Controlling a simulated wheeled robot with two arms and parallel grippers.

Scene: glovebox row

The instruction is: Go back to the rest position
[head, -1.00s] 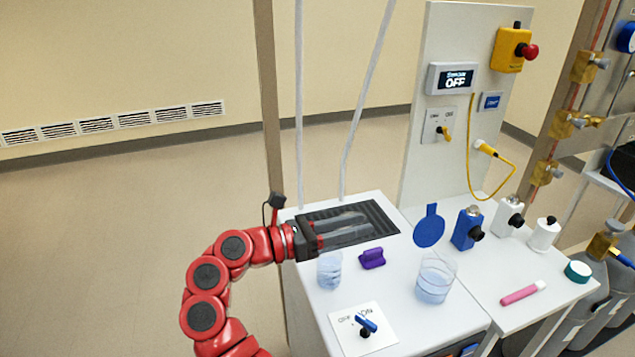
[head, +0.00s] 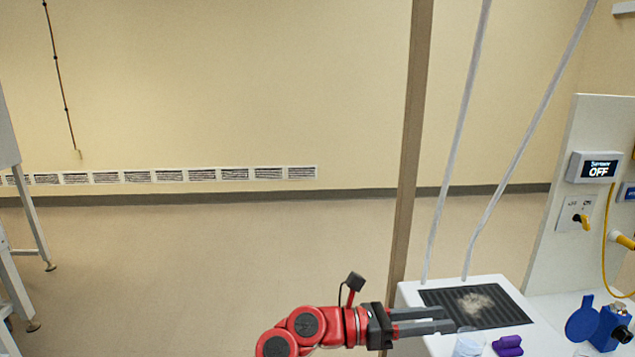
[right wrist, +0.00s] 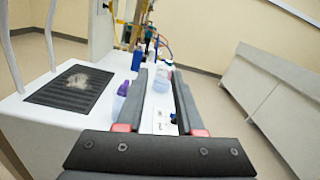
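My right gripper (head: 440,320) is at the bottom of the head view, beside the near left edge of the white bench (head: 408,290). Its two grey fingers are apart and nothing is held between them. In the right wrist view the fingers (right wrist: 163,72) also stand apart, with bench items seen beyond and through the gap. The dark ribbed grille (head: 510,312) in the bench top bears a pale brownish fuzzy patch (head: 475,302). The left gripper is not in view.
Pale slanted posts (head: 460,130) rise behind the grille.

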